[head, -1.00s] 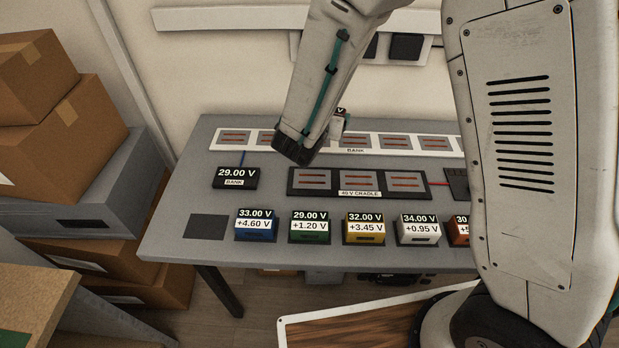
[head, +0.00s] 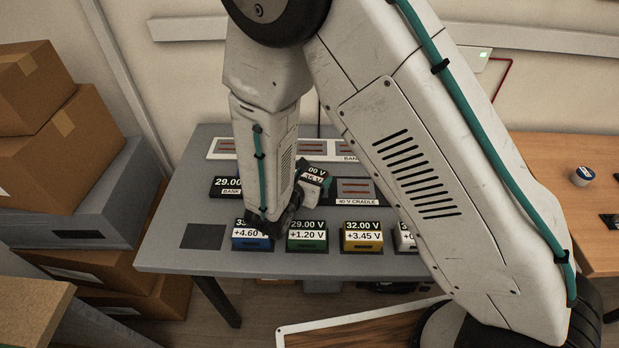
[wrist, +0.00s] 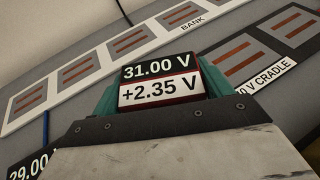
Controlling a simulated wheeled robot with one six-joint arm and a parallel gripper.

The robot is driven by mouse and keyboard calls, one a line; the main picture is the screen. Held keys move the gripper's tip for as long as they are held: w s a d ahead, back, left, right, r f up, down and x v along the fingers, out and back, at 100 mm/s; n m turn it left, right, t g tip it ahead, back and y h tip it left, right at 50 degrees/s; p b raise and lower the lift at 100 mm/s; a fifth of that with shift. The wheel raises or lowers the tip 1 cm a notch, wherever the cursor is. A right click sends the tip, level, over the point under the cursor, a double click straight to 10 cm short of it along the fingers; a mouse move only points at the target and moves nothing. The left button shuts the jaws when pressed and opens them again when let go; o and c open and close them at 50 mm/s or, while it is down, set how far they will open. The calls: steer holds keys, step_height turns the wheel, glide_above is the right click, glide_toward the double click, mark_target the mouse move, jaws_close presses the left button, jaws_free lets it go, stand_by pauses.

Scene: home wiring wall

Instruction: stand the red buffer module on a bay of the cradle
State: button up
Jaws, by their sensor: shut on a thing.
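My gripper (head: 308,186) is shut on the red buffer module (wrist: 160,84), held between teal fingers. Its label reads 31.00 V and +2.35 V, with thin red edges showing in the wrist view. In the head view the module (head: 315,172) is tilted and partly behind my gripper. It appears to be above the table, near the left end of the dark 40 V cradle (head: 378,193). The cradle also shows at the right of the wrist view (wrist: 267,42). The cradle bays in sight are empty; my arm and the module hide the rest.
Blue (head: 252,243), green (head: 307,243) and yellow (head: 362,245) modules stand along the table's front; a white one (head: 404,240) is partly hidden by my arm. The white bank strip (head: 213,156) lies behind. A dark square (head: 203,237) at front left is bare.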

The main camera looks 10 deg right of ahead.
steer(key=shift+f, duration=0.3)
steer(key=shift+f, duration=0.1)
steer(key=o, duration=1.1)
steer(key=shift+s+a+r, duration=0.2)
steer(key=shift+s+r, duration=0.05)
steer(key=v, duration=1.1)
steer(key=shift+s, duration=0.15)
